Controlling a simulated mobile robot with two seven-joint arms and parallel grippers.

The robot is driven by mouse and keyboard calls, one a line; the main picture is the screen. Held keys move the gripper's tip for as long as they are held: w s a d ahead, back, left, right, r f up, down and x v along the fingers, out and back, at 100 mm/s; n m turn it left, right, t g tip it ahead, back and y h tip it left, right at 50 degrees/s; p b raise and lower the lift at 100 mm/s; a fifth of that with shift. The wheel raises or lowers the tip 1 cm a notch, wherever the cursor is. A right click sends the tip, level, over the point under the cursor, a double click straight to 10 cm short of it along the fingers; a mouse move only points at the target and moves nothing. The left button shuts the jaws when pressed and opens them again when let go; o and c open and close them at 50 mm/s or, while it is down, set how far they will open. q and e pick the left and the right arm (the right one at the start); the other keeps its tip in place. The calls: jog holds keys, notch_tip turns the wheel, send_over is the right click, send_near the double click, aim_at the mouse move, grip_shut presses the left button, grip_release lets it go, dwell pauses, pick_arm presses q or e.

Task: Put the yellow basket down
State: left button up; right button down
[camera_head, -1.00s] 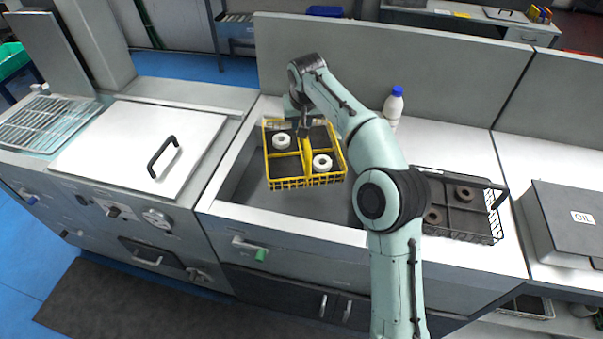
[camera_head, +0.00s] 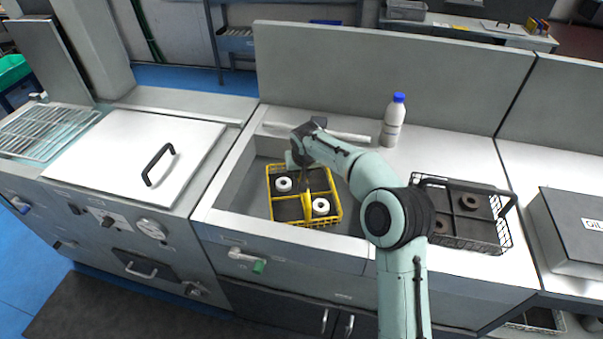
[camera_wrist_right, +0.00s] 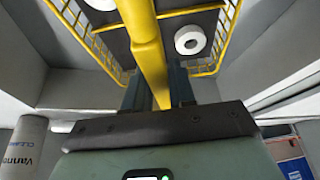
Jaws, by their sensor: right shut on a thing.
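The yellow basket (camera_head: 301,223) is inside the sunken basin (camera_head: 243,193) in the middle counter, with two white rings (camera_head: 321,206) in its compartments. My right gripper (camera_head: 304,188) is over the basket, shut on its yellow middle handle. In the right wrist view the yellow handle (camera_wrist_right: 147,45) runs between the fingers of my right gripper (camera_wrist_right: 160,92). I cannot tell whether the basket's underside touches the basin floor. My left gripper is not in view.
A black wire basket (camera_head: 462,212) with dark rings stands on the counter to the right. A white bottle with a blue cap (camera_head: 393,122) stands behind the basin. A white lid with a black handle (camera_head: 120,155) lies to the left. A grey box (camera_head: 575,228) is at far right.

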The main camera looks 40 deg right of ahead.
jog(key=shift+w+f, duration=0.1)
jog(key=c, duration=1.4)
grip_release()
jog(key=shift+f, duration=0.2)
jog(key=o, duration=0.5)
jog(key=shift+c, duration=0.2)
jog(key=shift+a+r, duration=0.1)
jog(key=shift+r, duration=0.5)
jog(key=v, duration=1.1)
jog(key=shift+s, duration=0.3)
